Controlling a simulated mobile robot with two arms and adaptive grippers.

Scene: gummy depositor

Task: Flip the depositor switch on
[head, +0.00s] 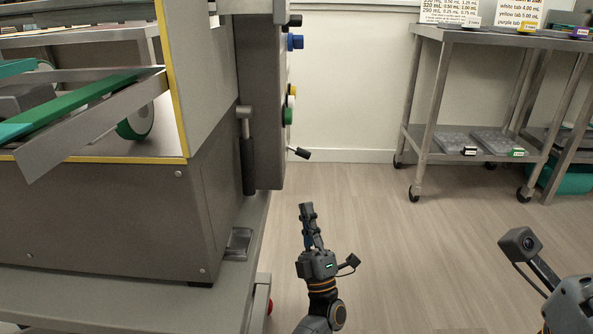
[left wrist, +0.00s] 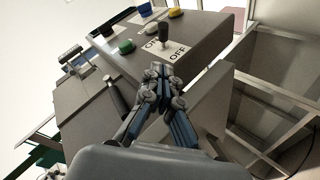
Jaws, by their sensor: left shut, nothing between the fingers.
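The depositor's control box (head: 262,100) stands at the left centre in the head view. Its switch is a black lever (head: 299,153) sticking out low on the box's right face. In the left wrist view the lever (left wrist: 163,32) stands between the ON and OFF labels; I cannot tell which way it is set. My left gripper (head: 307,207) is shut and empty, below the lever and apart from it in the head view. Its closed fingertips (left wrist: 158,70) show below the labels in the left wrist view. My right gripper's fingers are out of view; only part of that arm shows.
Green (head: 287,116) and blue (head: 295,42) knobs sit above the lever, with a yellow button (left wrist: 175,13) near it. A red button (head: 269,307) is on the lower frame. A wheeled metal rack (head: 428,120) stands back right. The floor between is clear.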

